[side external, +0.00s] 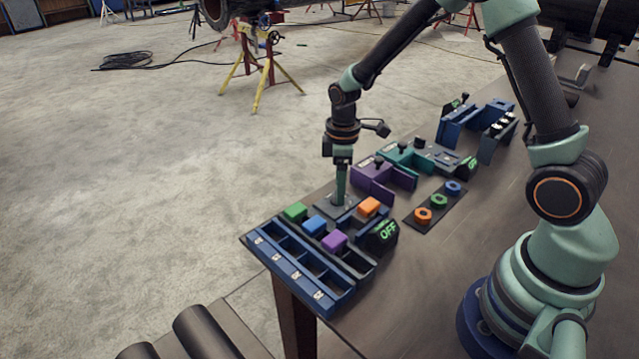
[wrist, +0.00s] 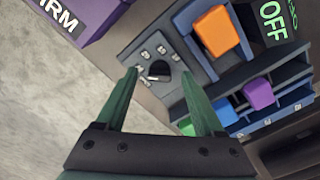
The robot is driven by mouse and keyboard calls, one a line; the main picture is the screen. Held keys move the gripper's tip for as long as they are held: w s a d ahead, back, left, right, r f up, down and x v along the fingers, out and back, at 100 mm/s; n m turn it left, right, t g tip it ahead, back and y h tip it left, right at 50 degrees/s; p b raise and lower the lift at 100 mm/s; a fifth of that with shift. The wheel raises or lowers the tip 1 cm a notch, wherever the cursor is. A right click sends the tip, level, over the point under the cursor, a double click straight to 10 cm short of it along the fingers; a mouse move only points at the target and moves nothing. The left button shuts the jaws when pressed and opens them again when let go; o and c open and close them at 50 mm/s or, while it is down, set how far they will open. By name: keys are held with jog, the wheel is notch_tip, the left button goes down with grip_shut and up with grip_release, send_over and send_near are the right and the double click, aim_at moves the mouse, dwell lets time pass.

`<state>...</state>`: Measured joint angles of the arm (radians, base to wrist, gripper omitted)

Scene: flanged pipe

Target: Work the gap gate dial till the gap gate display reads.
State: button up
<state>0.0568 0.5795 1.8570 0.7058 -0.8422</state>
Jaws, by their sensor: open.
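A black dial (wrist: 159,71) sits on a grey plate (wrist: 140,45) with small marks around it. My gripper (wrist: 159,75) is open in the wrist view, with its green fingers on either side of the dial. I cannot tell if they touch it. In the side view my gripper (side external: 340,202) points down at the plate, and the dial is hidden there. A display with green OFF letters (wrist: 272,18) stands near the plate; it also shows in the side view (side external: 387,233). I cannot read which display is named gap gate.
A blue slotted tray (side external: 300,275) lies at the table's near corner, with green, blue, purple and orange blocks (side external: 369,206) by it. A purple fixture (side external: 385,178), a second OFF display (side external: 466,167) and a plate of coloured rings (side external: 438,201) stand behind.

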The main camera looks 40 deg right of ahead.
jog(key=shift+f, duration=0.5)
grip_shut()
jog(key=shift+m, duration=0.3)
jog(key=m, duration=0.3)
jog(key=shift+a+m, duration=0.1)
jog(key=shift+m, duration=0.2)
jog(key=shift+a+m, duration=0.1)
jog(key=shift+m, duration=2.2)
